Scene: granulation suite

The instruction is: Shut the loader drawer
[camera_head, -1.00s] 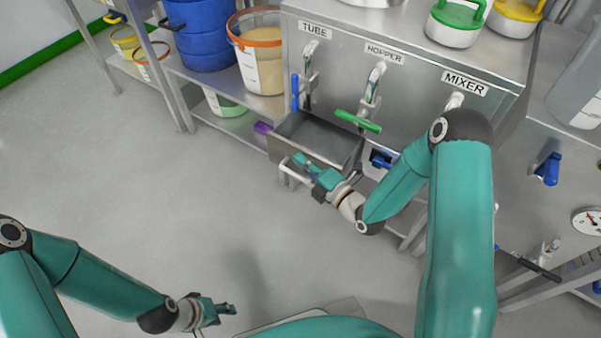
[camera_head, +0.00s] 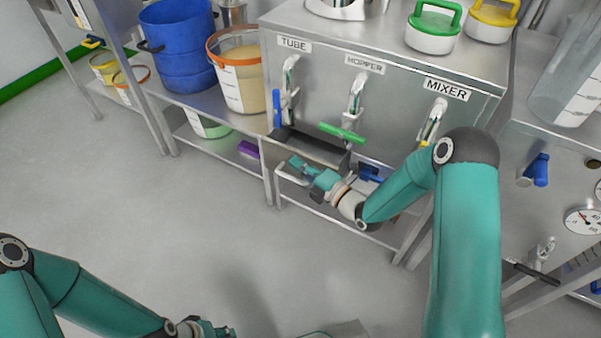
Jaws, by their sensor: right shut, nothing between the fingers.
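The loader drawer (camera_head: 318,151) is a grey metal tray in the front of the steel cabinet, below the TUBE and HOPPER labels. Its open top shows as a narrow strip, so it still sticks out a little. My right gripper (camera_head: 297,164) is shut and empty, at the drawer's front side. It partly hides the drawer front and its pale handle bar (camera_head: 288,178); I cannot tell whether it touches them. My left gripper (camera_head: 222,331) is low at the bottom edge, partly cut off, far from the drawer.
A green-handled valve (camera_head: 342,133) sits just above the drawer, with a blue-handled one (camera_head: 277,108) to its left. A blue drum (camera_head: 178,45) and an orange-rimmed bucket (camera_head: 240,75) stand on the left shelf. The floor (camera_head: 150,215) in front is clear.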

